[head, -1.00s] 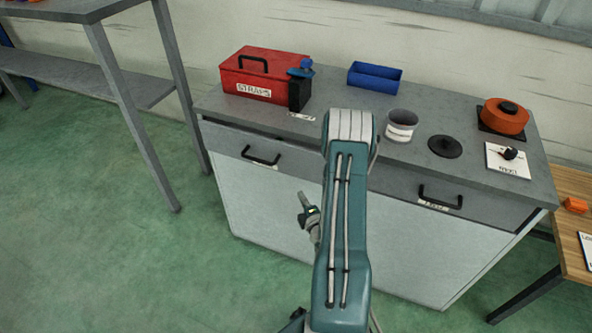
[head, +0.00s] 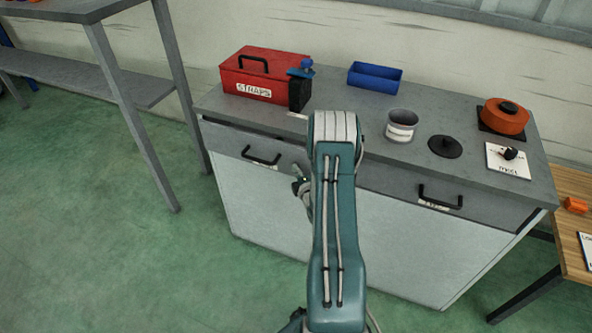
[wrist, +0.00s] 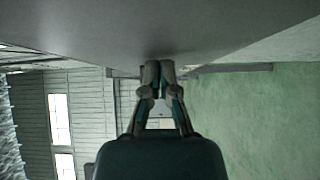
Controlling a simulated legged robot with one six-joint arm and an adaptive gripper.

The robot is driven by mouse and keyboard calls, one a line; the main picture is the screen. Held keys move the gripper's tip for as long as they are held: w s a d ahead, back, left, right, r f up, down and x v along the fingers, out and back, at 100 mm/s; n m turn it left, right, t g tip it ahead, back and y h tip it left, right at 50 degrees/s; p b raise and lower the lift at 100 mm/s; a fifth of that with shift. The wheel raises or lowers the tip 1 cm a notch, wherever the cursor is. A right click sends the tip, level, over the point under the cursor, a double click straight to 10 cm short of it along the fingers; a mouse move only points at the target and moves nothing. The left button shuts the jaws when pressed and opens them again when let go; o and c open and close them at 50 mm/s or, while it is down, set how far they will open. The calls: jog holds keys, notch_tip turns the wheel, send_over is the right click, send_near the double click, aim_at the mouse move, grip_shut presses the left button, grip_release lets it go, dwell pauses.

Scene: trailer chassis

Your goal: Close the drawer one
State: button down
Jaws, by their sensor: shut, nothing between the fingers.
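A grey cabinet has two drawers side by side under its top. The left drawer (head: 231,145) has a black handle (head: 261,156) and a small label, and a dark gap shows above its front, so it looks slightly out. The right drawer (head: 390,185) has a black handle (head: 440,197) and looks flush. Which label says one is too small to read. My gripper (head: 299,180) is low in front of the left drawer's right part, partly hidden by my arm. In the wrist view, my gripper (wrist: 158,68) is shut and empty, its tips against or very near a grey surface (wrist: 150,30).
On the cabinet top stand a red box (head: 262,75), a blue tray (head: 375,77), a grey cup (head: 401,125), a black disc (head: 445,146) and an orange pot (head: 504,117). A grey table (head: 95,8) stands left. Green floor in front is open.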

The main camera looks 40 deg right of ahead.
jog(key=d, duration=0.1)
jog(key=w+d, duration=0.1)
jog(key=d, duration=0.1)
jog(key=w+d, duration=0.1)
jog(key=shift+d, duration=0.45)
jog(key=shift+r, duration=0.1)
